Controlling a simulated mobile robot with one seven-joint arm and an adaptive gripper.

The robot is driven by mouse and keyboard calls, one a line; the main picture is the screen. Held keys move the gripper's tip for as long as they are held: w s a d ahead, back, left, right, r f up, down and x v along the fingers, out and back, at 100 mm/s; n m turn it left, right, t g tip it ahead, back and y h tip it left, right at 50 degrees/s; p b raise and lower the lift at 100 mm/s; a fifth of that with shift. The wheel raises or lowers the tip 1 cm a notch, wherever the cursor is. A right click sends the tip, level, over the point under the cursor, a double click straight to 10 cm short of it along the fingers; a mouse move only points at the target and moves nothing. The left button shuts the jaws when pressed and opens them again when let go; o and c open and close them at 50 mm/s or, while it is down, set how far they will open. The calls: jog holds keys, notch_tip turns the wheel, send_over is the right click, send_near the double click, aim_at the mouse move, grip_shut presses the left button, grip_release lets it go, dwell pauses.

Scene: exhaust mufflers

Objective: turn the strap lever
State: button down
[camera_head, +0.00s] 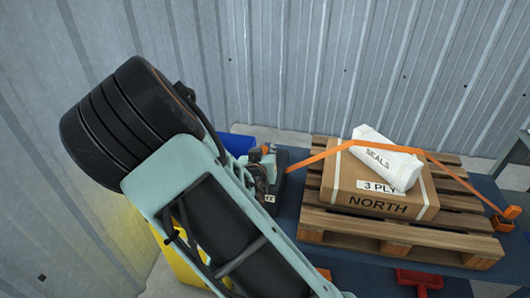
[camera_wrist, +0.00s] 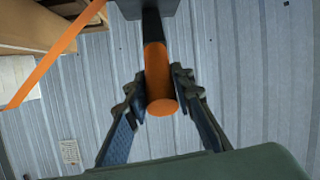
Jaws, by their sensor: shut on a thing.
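The strap lever (camera_wrist: 160,75) shows in the wrist view as a round orange grip on a dark bar, pointing toward the camera. My gripper (camera_wrist: 157,88) has one finger on each side of the orange grip and is shut on it. In the head view my gripper (camera_head: 262,167) is at the left of the pallet, partly hidden by my arm. The orange strap (camera_head: 308,162) runs from beside it over the carton and down to the right. The strap also shows at the left of the wrist view (camera_wrist: 60,52).
A wooden pallet (camera_head: 395,232) bears a brown carton (camera_head: 345,180) marked NORTH, with a white SEALS bag (camera_head: 375,157) on top. A red thing (camera_head: 419,277) lies in front. Corrugated walls (camera_head: 290,60) stand behind.

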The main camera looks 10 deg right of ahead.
dwell(0.4)
jog(key=c, duration=1.7)
grip_release()
jog(key=shift+o, duration=0.2)
jog(key=v, duration=0.7)
jog(key=shift+s, duration=0.25)
jog(key=shift+r, duration=0.1)
